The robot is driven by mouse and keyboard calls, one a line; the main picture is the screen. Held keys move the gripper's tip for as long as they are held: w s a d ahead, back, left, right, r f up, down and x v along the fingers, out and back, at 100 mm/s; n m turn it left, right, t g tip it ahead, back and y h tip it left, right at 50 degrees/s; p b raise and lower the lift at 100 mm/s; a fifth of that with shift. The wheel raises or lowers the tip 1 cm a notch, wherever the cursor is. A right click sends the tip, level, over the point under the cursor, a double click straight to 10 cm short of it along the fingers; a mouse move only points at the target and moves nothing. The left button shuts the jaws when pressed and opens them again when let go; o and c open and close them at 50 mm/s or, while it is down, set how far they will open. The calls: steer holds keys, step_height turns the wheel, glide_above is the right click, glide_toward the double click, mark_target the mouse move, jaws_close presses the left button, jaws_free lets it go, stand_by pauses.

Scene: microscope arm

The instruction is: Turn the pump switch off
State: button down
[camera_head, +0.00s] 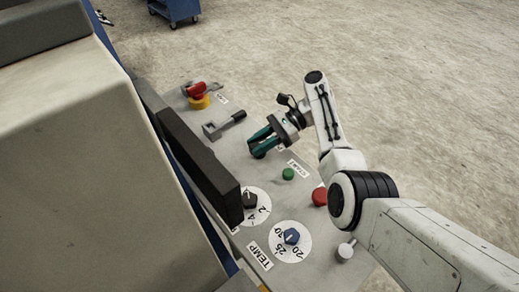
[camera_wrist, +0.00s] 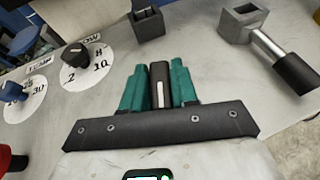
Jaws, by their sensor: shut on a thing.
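The pump switch shows in the wrist view as a black handle (camera_wrist: 160,84) with a white line along it. It stands between the two green fingers of my gripper (camera_wrist: 161,82), which are closed against its sides. In the head view my gripper (camera_head: 262,143) reaches down to the sloped grey panel (camera_head: 232,158), and its fingers hide the switch. A small label beside it is mostly covered, so I cannot read it or any switch marks.
A lever with a black grip (camera_head: 225,124) and a red-and-yellow control (camera_head: 198,98) lie beyond my gripper. A green button (camera_head: 288,174), red button (camera_head: 320,196), black dial knob (camera_head: 250,199) and blue knob (camera_head: 291,237) are nearer. A dark upright slab (camera_head: 198,165) borders the left.

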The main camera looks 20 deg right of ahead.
steer(key=shift+w+a+f+n+g+b, duration=0.1)
steer(key=shift+n+g+b, duration=0.55)
steer(key=shift+b, duration=0.25)
steer(key=shift+w+a+f+n+g+b, duration=0.1)
steer(key=shift+n+g+b, duration=0.45)
steer(key=shift+g+b, duration=0.25)
steer(key=shift+s+r+n+g+h+b, duration=0.15)
steer(key=shift+n+g+h+b, duration=0.25)
steer(key=shift+b, duration=0.45)
steer(key=c, duration=1)
jaws_free()
steer(key=shift+o, duration=0.2)
steer(key=shift+d, duration=0.1)
steer(key=shift+r, duration=0.1)
